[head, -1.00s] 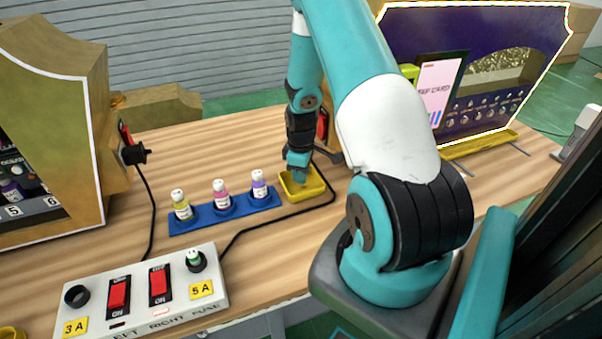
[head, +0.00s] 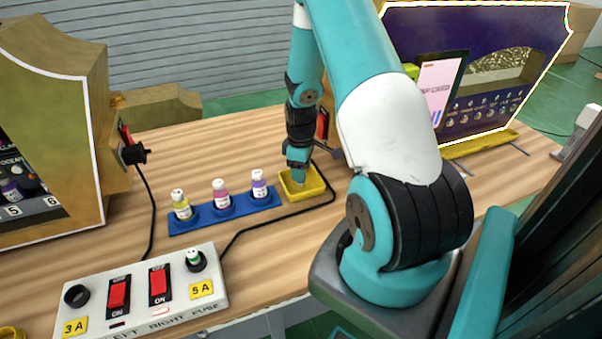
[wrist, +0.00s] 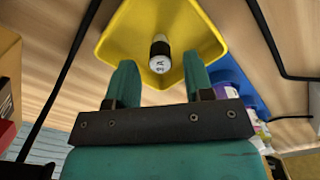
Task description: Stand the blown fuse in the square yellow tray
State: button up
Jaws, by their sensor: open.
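The fuse (wrist: 160,49), a small white cylinder with a black band and a marking on the end facing the camera, is inside the yellow tray (wrist: 213,48). It appears to stand on the tray floor. My gripper (wrist: 158,75) is open, with one teal finger on each side of the fuse's near end and a gap to both. In the head view my gripper (head: 298,182) is over the yellow tray (head: 322,190), and the fuse itself cannot be made out there.
A blue rack (head: 237,206) with three small bottles stands just left of the tray. The fuse panel (head: 130,283) has an empty left socket (head: 76,296) and a green-and-white fuse (head: 195,257) in the right one. A black cable (head: 262,225) runs around the tray.

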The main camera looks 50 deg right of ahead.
notch_tip(320, 180, up, 10)
jog(key=w+a+r+n+t+y, duration=0.1)
jog(key=a+r, duration=0.3)
jog(key=a, duration=0.4)
jog(key=w+a+r, duration=0.1)
jog(key=a+r, duration=0.4)
jog(key=a, duration=0.3)
jog(key=s+a+r+y, duration=0.1)
jog(key=s+a+r, duration=0.2)
jog(key=s+a, duration=0.2)
jog(key=s+a+r+n+y, duration=0.1)
jog(key=s+a+r, duration=0.2)
jog(key=s+a, duration=0.3)
jog(key=s+a+r+g+y, duration=0.1)
jog(key=s+a+r, duration=0.2)
jog(key=s+a, duration=0.3)
jog(key=a, duration=0.5)
jog(key=shift+s+a+n, duration=0.2)
jog(key=shift+n, duration=0.1)
